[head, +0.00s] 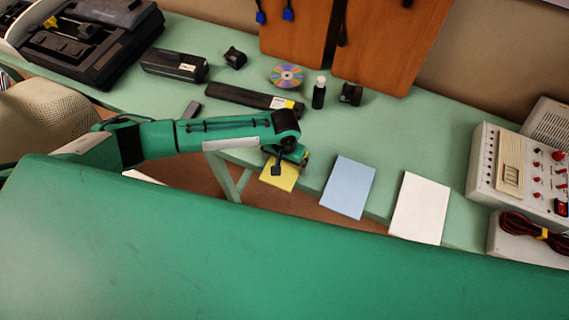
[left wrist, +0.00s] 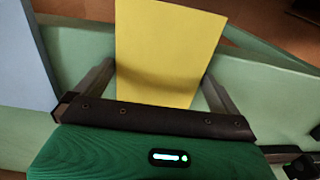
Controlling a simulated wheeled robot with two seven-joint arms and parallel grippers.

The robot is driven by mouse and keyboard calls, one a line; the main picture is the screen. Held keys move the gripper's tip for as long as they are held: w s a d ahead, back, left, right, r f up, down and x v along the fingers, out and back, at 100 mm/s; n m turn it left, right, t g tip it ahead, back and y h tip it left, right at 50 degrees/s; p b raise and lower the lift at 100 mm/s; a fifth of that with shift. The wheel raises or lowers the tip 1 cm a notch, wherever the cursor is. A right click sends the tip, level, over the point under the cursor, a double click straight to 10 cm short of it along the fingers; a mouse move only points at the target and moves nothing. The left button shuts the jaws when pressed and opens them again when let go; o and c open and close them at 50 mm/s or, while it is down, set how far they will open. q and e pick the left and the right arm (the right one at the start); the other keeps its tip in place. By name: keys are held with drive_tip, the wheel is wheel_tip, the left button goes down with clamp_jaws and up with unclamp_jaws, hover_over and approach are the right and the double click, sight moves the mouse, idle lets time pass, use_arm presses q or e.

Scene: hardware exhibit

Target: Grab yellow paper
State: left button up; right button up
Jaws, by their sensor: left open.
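The yellow paper (head: 280,180) lies at the front edge of the light green table, partly hidden under my left gripper (head: 284,163) in the head view. In the left wrist view the yellow paper (left wrist: 172,50) is between the two spread fingers of my left gripper (left wrist: 158,72), its near end hidden behind the gripper body. The gripper is open. I cannot tell whether the fingers touch the paper. My right gripper is not in view.
A blue paper (head: 347,187) and a white paper (head: 419,208) lie to the right on the green table (head: 400,135). A black bar (head: 250,96), a disc (head: 287,76) and a small bottle (head: 319,93) stand behind. A control box (head: 522,170) is at the far right.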

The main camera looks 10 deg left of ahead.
use_arm(q)
drive_tip(key=c, duration=0.7)
drive_tip(key=shift+r, duration=0.15)
